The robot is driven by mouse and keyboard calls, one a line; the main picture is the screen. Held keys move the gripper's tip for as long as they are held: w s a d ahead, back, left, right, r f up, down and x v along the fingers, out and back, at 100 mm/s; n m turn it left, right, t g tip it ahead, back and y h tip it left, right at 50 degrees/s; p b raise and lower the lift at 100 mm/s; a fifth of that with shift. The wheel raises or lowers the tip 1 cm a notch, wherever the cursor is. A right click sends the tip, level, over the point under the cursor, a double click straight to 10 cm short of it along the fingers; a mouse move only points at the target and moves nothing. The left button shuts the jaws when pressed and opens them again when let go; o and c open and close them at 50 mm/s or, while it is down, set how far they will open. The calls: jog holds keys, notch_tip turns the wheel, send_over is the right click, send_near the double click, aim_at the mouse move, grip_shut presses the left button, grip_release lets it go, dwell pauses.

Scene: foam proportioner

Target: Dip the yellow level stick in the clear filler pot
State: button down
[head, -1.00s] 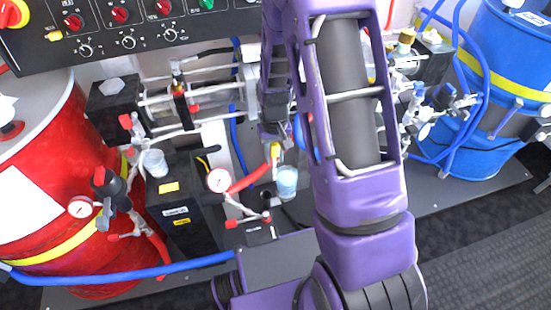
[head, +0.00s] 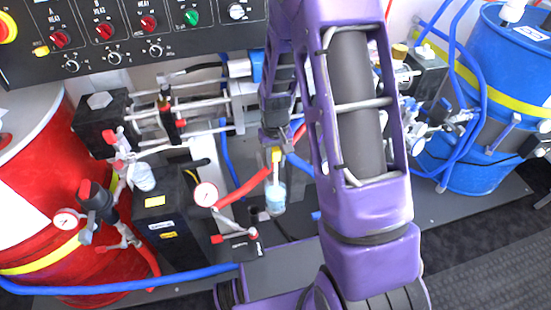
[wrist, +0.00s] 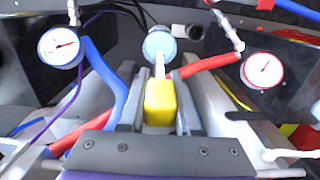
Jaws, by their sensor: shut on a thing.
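My gripper (wrist: 159,110) is shut on the yellow level stick (wrist: 159,103), holding it by its yellow block. A thin pale shaft runs from the block toward the clear filler pot (wrist: 159,44). In the head view the yellow stick (head: 276,156) hangs below my gripper (head: 275,140), in line with the clear pot (head: 274,198), which holds pale blue liquid. The shaft's lower end overlaps the pot's rim in both views. I cannot tell whether the tip is inside the pot or still above it.
A red-rimmed gauge (head: 206,194) and red hose (head: 245,188) are close left of the pot. A black box (head: 175,228) with a white cup (head: 144,177) on it stands further left. A blue-rimmed gauge (wrist: 60,46) shows in the wrist view.

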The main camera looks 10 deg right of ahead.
aim_at(275, 184)
notch_tip(275, 184, down, 8)
jog(key=b, duration=0.4)
jog(key=shift+b, duration=0.3)
jog(key=shift+f, duration=1.35)
notch_tip(275, 184, up, 12)
jog(key=p, duration=0.8)
jog(key=shift+r, duration=0.25)
